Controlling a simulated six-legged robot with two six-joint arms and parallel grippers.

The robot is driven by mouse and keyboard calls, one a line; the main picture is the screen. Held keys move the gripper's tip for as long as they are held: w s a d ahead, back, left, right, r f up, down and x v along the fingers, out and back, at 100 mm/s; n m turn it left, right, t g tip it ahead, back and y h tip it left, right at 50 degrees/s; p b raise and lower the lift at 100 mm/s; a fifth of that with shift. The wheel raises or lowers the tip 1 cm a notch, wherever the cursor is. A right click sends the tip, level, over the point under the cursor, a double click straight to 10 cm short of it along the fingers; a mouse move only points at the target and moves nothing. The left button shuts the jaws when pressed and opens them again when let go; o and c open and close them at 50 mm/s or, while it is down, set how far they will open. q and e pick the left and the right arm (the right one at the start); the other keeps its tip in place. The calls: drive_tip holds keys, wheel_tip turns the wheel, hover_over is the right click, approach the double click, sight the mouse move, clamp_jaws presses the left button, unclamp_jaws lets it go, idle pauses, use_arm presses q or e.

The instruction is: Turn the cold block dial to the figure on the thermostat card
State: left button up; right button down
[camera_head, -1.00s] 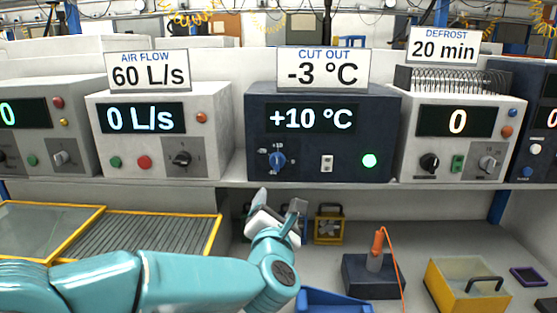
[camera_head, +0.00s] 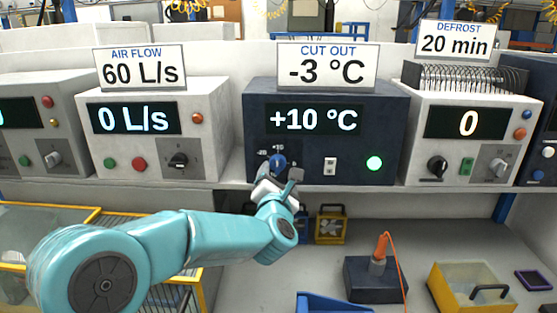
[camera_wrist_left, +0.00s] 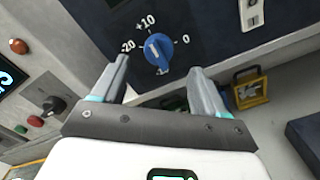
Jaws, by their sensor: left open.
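The cold block (camera_head: 335,150) is a dark blue box on the shelf, its display reading +10 °C. The card (camera_head: 327,66) on top reads CUT OUT -3 °C. Its blue dial (camera_head: 278,163) is at the lower left of the face; it also shows in the left wrist view (camera_wrist_left: 157,48) with marks -20, +10 and 0 around it. The dial's white pointer line points toward the +10 side. My left gripper (camera_head: 279,178) is open just below and in front of the dial; in the wrist view its fingers (camera_wrist_left: 160,75) are apart, with the dial beyond and between them. My right gripper is out of view.
An air flow unit (camera_head: 205,105) stands left of the block and a defrost unit (camera_head: 413,130) stands right. Below the shelf are a dark block with an orange tool (camera_head: 380,248) and a yellow bin (camera_head: 440,285).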

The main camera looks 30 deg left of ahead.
sight(278, 168)
use_arm(q)
drive_tip(key=p+x, duration=0.2)
drive_tip(key=x, duration=0.4)
drive_tip(key=shift+w+a, duration=0.1)
drive_tip(key=shift+w, duration=0.1)
drive_tip(key=shift+r, duration=0.1)
drive_tip(key=shift+s, duration=0.15)
drive_tip(key=c, duration=1.1)
